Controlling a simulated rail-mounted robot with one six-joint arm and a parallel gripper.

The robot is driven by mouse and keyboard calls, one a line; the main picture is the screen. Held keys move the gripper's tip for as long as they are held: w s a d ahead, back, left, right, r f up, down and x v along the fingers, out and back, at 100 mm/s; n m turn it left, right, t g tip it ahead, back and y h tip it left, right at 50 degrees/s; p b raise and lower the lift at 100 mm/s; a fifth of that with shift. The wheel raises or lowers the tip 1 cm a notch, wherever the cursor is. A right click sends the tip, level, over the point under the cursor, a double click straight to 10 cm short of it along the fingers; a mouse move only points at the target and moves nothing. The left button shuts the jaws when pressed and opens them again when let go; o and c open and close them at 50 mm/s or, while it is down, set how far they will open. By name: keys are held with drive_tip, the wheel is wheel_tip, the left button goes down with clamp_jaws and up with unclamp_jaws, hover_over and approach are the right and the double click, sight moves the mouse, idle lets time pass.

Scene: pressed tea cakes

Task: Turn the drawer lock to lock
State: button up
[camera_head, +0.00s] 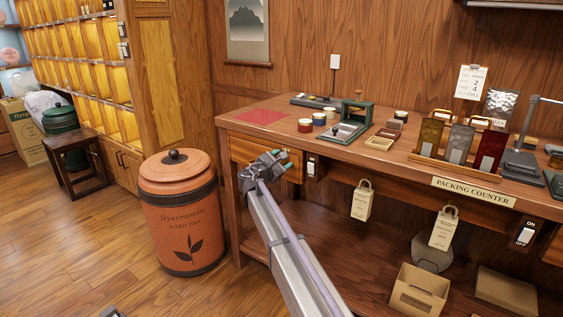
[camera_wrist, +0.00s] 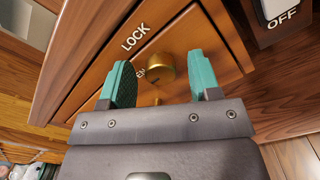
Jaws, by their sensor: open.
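The drawer (camera_head: 257,158) is set under the left end of the packing counter, and its wooden front looks closed. In the wrist view a round brass lock knob (camera_wrist: 160,70) sits on the drawer front (camera_wrist: 186,45). The word LOCK shows up and left of the knob, and another label beside it is mostly hidden. My gripper (camera_wrist: 157,78) is open, its teal fingers on either side of the knob with gaps showing. Whether the fingertips reach past the knob's face is unclear. In the head view my gripper (camera_head: 284,160) is in front of the drawer and hides its lock.
A switch marked OFF (camera_wrist: 278,10) is close right of the drawer; it also shows in the head view (camera_head: 312,166). An orange tea bin (camera_head: 178,212) stands left of the counter (camera_head: 240,122). The floor in front of the bin is clear.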

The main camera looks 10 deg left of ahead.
drive_tip(key=shift+w+d, duration=0.1)
drive_tip(key=shift+w, duration=0.05)
drive_tip(key=c, duration=0.9)
drive_tip(key=shift+m, duration=9)
